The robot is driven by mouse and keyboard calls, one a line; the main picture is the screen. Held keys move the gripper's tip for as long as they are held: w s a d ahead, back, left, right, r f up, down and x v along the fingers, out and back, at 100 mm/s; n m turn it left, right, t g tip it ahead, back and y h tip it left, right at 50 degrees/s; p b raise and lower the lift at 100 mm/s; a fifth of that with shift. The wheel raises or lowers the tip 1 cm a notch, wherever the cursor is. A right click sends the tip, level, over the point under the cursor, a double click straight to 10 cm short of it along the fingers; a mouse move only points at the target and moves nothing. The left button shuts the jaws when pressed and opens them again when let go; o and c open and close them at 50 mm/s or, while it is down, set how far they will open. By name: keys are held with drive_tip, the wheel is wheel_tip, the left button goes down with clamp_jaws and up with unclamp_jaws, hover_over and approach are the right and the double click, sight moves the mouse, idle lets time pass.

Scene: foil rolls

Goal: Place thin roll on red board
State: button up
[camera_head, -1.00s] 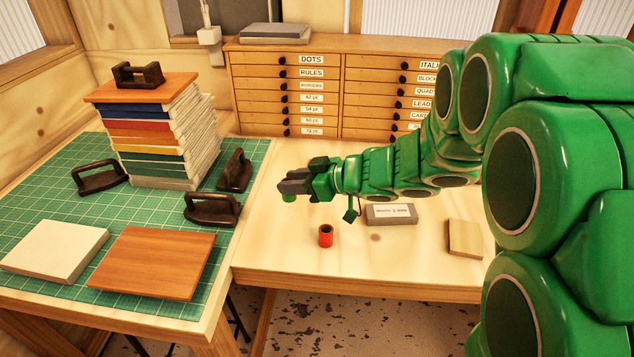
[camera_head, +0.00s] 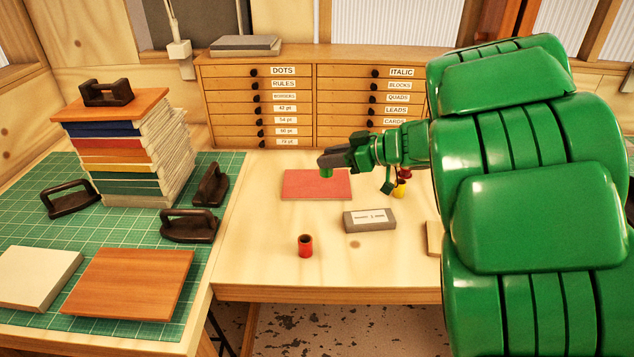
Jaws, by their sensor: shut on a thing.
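My gripper (camera_head: 330,161) is shut on a small green roll (camera_head: 326,173), whose lower end shows below the dark fingers. The red board (camera_head: 316,187) lies flat on the light wooden table. In the picture the held roll overlaps the far part of the board; I cannot tell whether it touches it. A short red roll (camera_head: 305,246) stands upright on the table, nearer than the board. Another roll, yellow with some red (camera_head: 400,189), is partly hidden beneath my gripper's wrist. I cannot tell the rolls' relative thickness for sure.
A grey labelled block (camera_head: 369,221) lies right of the red board. A drawer cabinet (camera_head: 300,105) stands behind the table. On the left, a green cutting mat (camera_head: 120,230) holds a stack of books (camera_head: 140,150), boards and dark-handled tools. The table's front left is clear.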

drive_tip(key=shift+w+a+f, duration=0.45)
drive_tip(key=shift+w+f, duration=1.2)
drive_tip(key=shift+w, duration=0.65)
drive_tip(key=shift+w+a+f, duration=0.45)
drive_tip(key=shift+w+f, duration=1.2)
drive_tip(key=shift+w, duration=0.6)
drive_tip(key=shift+w+a+f, duration=0.45)
drive_tip(key=shift+w+f, duration=1.2)
drive_tip(key=shift+w, duration=0.65)
drive_tip(key=shift+f, duration=1.55)
drive_tip(key=shift+f, duration=0.1)
drive_tip(key=o, duration=1)
